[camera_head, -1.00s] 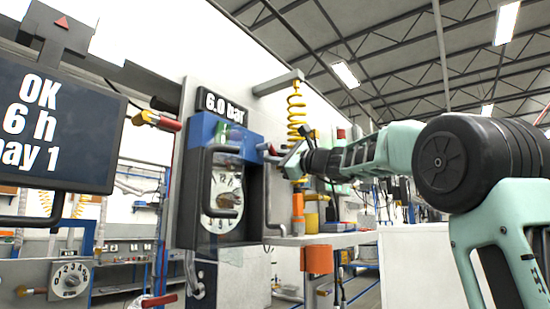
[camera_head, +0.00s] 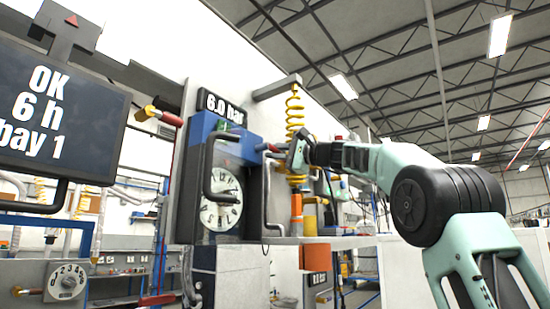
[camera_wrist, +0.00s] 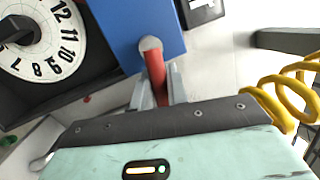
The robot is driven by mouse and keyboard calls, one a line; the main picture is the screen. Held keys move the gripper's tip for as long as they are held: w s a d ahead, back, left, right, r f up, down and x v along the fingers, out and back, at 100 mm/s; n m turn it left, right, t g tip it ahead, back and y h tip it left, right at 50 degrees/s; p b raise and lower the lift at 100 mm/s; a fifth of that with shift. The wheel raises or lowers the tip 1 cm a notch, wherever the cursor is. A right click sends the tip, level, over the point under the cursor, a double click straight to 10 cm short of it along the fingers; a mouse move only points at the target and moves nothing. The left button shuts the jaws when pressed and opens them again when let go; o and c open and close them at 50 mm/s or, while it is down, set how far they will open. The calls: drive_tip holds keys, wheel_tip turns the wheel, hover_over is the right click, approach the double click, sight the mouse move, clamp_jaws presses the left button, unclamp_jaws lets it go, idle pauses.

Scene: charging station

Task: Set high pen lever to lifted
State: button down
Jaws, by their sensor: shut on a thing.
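The red lever (camera_wrist: 156,70) sticks out from a grey round pivot on the side of the blue-topped chart recorder (camera_head: 238,134). In the wrist view it runs down between the two grey fingers of my gripper (camera_wrist: 156,93). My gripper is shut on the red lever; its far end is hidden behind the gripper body. In the head view my gripper (camera_head: 288,154) is at the recorder's upper right side, and the lever (camera_head: 267,147) shows small there, roughly level. I cannot tell which pen it serves.
A yellow coiled hose (camera_head: 294,112) hangs close behind my gripper and also shows at right in the wrist view (camera_wrist: 290,95). A dark bent handle (camera_head: 209,170) crosses the recorder's dial (camera_head: 222,205). A red-handled valve (camera_head: 160,117) and a screen (camera_head: 62,120) are left.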

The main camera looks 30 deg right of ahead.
drive_tip(key=shift+r+n+g, duration=0.2)
drive_tip(key=shift+n+g, duration=0.1)
drive_tip(key=shift+n, duration=0.7)
drive_tip(key=c, duration=1.4)
unclamp_jaws()
drive_tip(key=shift+d, duration=0.1)
drive_tip(key=shift+b+v, duration=3.9)
drive_tip(key=shift+v, duration=4.75)
drive_tip(key=shift+f, duration=0.2)
